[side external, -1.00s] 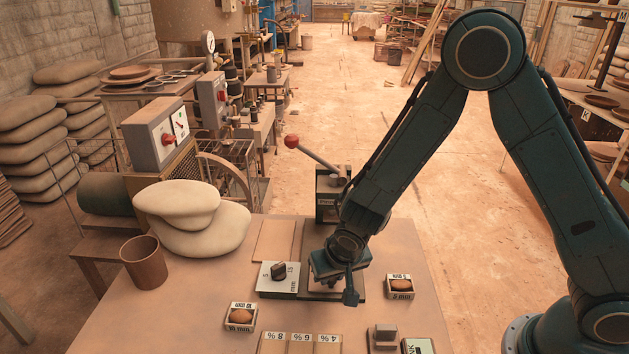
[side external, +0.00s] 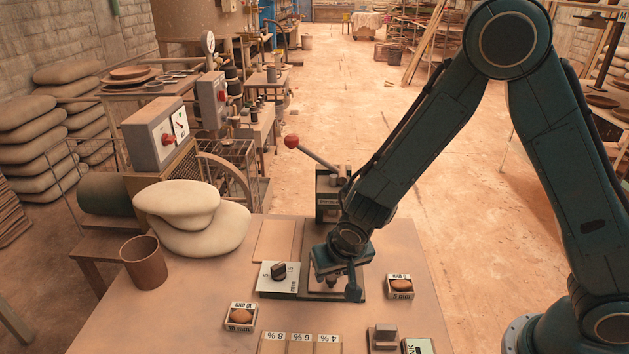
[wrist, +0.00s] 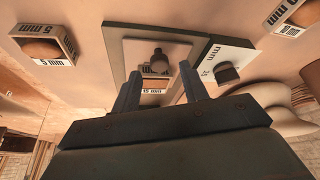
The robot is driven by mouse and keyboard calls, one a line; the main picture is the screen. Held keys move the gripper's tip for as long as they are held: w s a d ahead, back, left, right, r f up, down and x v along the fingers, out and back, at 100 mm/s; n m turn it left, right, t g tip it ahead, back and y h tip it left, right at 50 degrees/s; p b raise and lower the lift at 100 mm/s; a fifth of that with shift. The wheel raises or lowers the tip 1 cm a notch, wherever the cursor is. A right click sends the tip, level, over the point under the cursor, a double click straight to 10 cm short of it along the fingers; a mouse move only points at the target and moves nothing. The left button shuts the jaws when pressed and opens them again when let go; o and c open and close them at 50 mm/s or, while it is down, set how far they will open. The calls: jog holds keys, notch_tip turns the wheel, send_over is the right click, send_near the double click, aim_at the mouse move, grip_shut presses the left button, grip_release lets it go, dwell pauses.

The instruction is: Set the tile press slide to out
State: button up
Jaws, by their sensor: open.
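The tile press (side external: 328,200) stands at the back of the table, with a long lever ending in a red ball (side external: 291,141). A small dark knob (wrist: 158,58) stands on that plate. I cannot tell for sure which part is the slide. My gripper (side external: 342,289) is over the bed, pointing down, open and empty. In the wrist view its fingertips (wrist: 160,80) lie to either side of the knob's line; contact cannot be told.
A plate with a black dial (side external: 278,270) adjoins the bed's left. Small labelled boxes stand right (side external: 401,286) and front left (side external: 241,317). Pale sacks (side external: 190,215) and a brown cup (side external: 144,262) are at the left. Labelled tiles (side external: 300,338) lie at the front edge.

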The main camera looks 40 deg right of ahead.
jog(key=v, duration=1.1)
jog(key=shift+r, duration=0.4)
jog(key=shift+s, duration=0.15)
jog(key=s+d+r+n+y, duration=0.1)
jog(key=s+d+r+n, duration=0.1)
jog(key=s+d+r, duration=0.4)
jog(key=s+d+r+n+t, duration=0.1)
jog(key=s+d+r+n, duration=0.1)
jog(key=s+d+r, duration=0.4)
jog(key=s+r, duration=0.2)
jog(key=s, duration=0.3)
jog(key=shift+s+r+n+y, duration=0.3)
jog(key=shift+s+r+y, duration=0.1)
